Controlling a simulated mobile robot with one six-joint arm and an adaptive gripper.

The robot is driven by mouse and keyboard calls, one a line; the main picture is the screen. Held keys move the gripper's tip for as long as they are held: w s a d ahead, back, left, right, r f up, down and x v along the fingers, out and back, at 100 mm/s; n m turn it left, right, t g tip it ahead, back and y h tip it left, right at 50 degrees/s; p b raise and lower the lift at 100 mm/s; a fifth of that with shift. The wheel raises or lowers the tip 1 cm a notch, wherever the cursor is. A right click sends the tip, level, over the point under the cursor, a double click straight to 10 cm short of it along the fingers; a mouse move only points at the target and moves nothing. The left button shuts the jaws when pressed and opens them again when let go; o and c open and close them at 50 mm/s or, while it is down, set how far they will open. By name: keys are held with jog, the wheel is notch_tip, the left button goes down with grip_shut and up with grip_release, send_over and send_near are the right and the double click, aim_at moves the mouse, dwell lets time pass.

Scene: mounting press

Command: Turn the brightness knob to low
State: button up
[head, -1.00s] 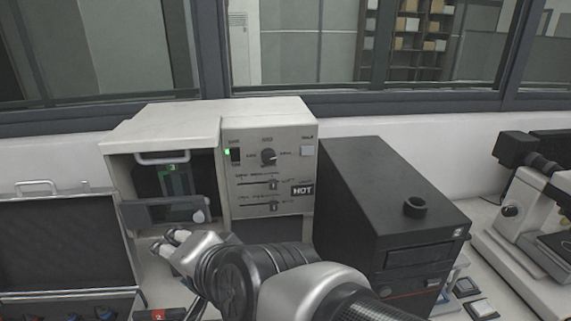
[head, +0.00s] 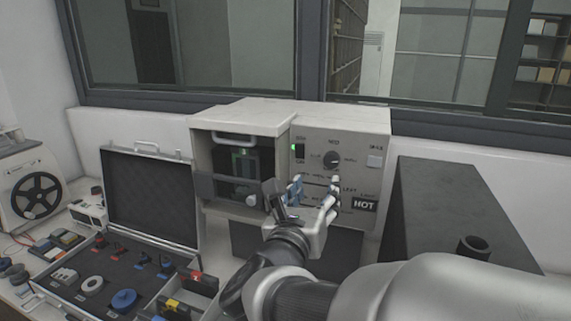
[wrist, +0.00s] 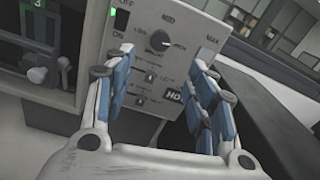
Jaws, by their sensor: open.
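The round dark knob (head: 332,159) sits high on the pale control panel (head: 379,143) of the press. It also shows in the wrist view (wrist: 160,39), between my fingers and beyond their tips. Its light mark appears to point right in that view. Small labels surround it; MID reads above it, while the others are hard to read. My gripper (head: 314,188) is open and empty in front of the panel, lower than the knob and apart from it. Its blue-padded fingers partly hide the sliders below the knob.
A switch with a green light (head: 297,149) is left of the knob, and a HOT label (head: 364,205) lower right. The press's open chamber (head: 236,160) is at left. A black box (head: 440,215) stands right; an open case (head: 150,200) lies left.

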aim_at(330, 161)
jog(key=b+x, duration=0.1)
jog(key=x, duration=1.3)
jog(key=shift+w+d, duration=0.1)
jog(key=shift+c, duration=0.6)
jog(key=c, duration=0.9)
